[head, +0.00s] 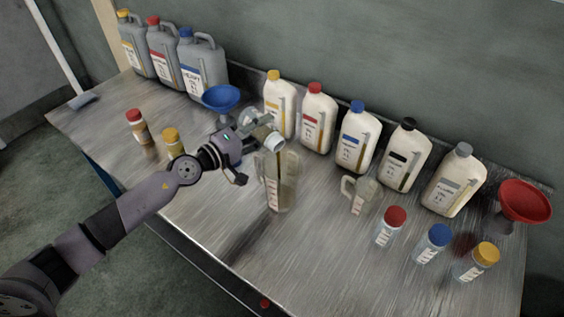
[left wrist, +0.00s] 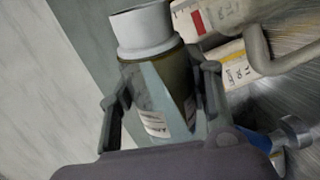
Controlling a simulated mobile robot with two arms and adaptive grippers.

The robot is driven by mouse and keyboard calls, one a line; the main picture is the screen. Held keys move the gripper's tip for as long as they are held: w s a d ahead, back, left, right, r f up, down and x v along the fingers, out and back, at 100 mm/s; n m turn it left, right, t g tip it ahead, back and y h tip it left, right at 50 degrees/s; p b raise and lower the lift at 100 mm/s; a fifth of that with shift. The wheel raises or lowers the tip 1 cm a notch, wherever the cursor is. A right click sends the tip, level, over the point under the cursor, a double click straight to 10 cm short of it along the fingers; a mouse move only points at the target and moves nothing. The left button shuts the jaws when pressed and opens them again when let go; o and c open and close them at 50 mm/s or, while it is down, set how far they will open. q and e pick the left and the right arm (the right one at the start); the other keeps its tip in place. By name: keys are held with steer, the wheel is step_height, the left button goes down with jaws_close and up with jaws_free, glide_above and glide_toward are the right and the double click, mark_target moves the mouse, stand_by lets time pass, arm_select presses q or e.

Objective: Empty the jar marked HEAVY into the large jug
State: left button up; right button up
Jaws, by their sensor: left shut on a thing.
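My left gripper (head: 250,133) is shut on a jar, tilted with its whitish top (head: 273,142) toward the right. That top is just above the mouth of the large clear jug (head: 284,187), which stands upright on the table. In the left wrist view the jar (left wrist: 160,95) sits between both fingers, with a brownish tint in its upper body and a pale grey collar (left wrist: 143,30). Its label is too blurred to read. I cannot tell whether the top is open or whether liquid is flowing. My right gripper is not in view.
A small jug (head: 362,196) stands to the right, near several colour-capped jars, including a red-capped one (head: 390,228). Several white bottles (head: 357,138) and grey canisters (head: 203,70) line the back. A blue funnel (head: 221,97) is behind my gripper; a red funnel (head: 524,202) is far right.

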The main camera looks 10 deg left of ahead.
arm_select(q)
steer(key=shift+s+d+f+m, duration=0.1)
steer(key=shift+f+m, duration=0.05)
steer(key=shift+m, duration=0.35)
stand_by(0.3)
steer(key=shift+s+d+r+m+p, duration=0.25)
steer(key=shift+r+m+p, duration=0.2)
steer(key=shift+m+p, duration=0.3)
steer(key=shift+c, duration=0.2)
stand_by(0.5)
